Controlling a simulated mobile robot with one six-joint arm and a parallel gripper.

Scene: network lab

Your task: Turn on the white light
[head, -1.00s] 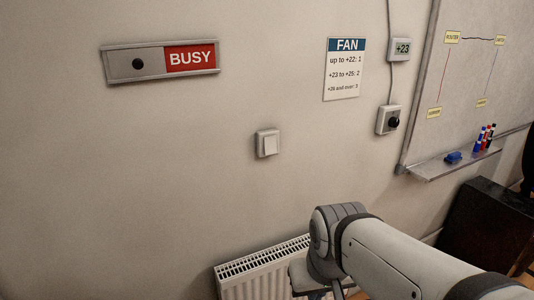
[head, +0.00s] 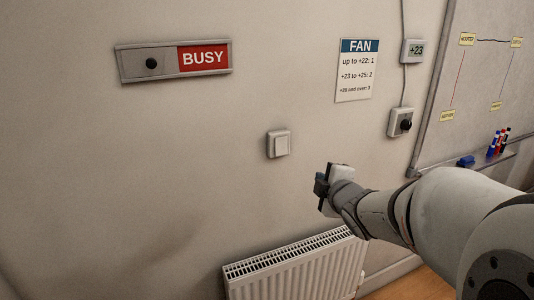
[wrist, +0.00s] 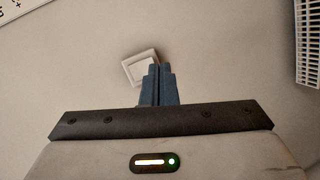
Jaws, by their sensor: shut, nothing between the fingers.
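A white square light switch (head: 279,144) with a single rocker is on the wall, left of and a little above my gripper in the head view. My gripper (head: 319,182) is shut and empty, apart from the switch. In the wrist view the switch (wrist: 140,69) shows just beyond and left of my shut fingertips (wrist: 158,68), which cover its right edge. I cannot tell which way the rocker is tipped. No lamp is in view.
A slider sign reading BUSY (head: 174,60) is at upper left. A FAN notice (head: 356,70), a +23 display (head: 413,51) and a rotary knob (head: 400,122) are at right. A white radiator (head: 296,267) stands below the switch. A whiteboard (head: 481,90) is at far right.

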